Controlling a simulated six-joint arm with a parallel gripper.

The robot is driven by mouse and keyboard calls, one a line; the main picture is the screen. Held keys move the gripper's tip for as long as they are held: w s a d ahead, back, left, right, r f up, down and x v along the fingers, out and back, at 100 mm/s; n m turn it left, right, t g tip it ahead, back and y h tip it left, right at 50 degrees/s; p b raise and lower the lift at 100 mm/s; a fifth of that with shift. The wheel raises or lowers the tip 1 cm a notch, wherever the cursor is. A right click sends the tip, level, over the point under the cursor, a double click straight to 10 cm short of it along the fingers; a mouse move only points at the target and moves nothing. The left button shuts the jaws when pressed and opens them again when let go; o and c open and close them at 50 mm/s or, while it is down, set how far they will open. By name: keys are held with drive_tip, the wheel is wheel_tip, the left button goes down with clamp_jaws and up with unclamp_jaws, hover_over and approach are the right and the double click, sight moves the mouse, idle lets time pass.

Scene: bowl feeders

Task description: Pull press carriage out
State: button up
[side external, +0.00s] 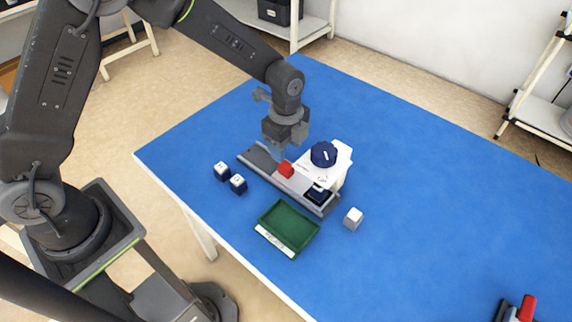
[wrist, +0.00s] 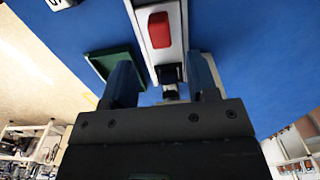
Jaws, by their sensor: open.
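A red block (side external: 286,169), on a pale strip along the rail, also shows in the wrist view (wrist: 159,30). My gripper (side external: 277,157) points down over the rail, close to the red block. In the wrist view its two fingers (wrist: 162,78) are apart, and the red block lies beyond their tips. I see nothing held.
A green tray (side external: 267,238) with a white label lies in front of the rail. Two dark blue and white blocks (side external: 222,171) (side external: 238,184) stand left of it. A white-topped block (side external: 353,218) stands to the right. A red-topped object (side external: 527,307) is at the lower right; the right table is clear.

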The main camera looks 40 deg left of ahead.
sight(286, 165)
wheel_tip(286, 165, down, 7)
drive_tip(key=shift+f, duration=0.15)
drive_tip(key=shift+c, duration=0.3)
clamp_jaws()
idle(0.3)
